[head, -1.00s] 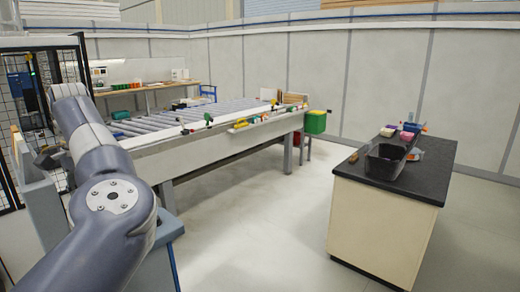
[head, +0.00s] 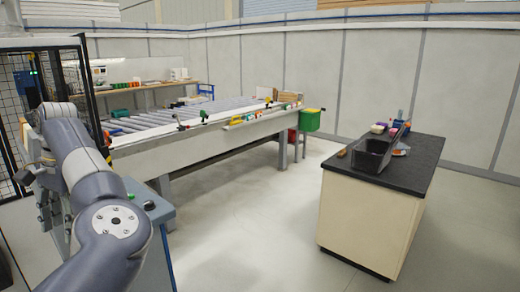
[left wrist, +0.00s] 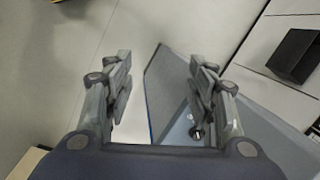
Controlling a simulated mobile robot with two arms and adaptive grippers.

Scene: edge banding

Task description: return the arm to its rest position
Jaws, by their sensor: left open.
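My left arm (head: 112,225) comes in from the lower left in the head view, bends and reaches away along the left edge. My left gripper (head: 35,180) hangs at the far left, partly hidden by the arm. In the left wrist view, the two fingers of my left gripper (left wrist: 162,78) stand wide apart with nothing between them. Beyond them are pale floor and a blue-grey cabinet (left wrist: 172,90). My right gripper does not show in either view.
The blue-grey cabinet (head: 150,210) stands close beside my left arm, with a black mesh fence (head: 95,95) behind. A long roller table (head: 200,148) lies beyond. A black-topped counter (head: 410,172) with a dark bin (head: 372,153) stands right. Floor between is clear.

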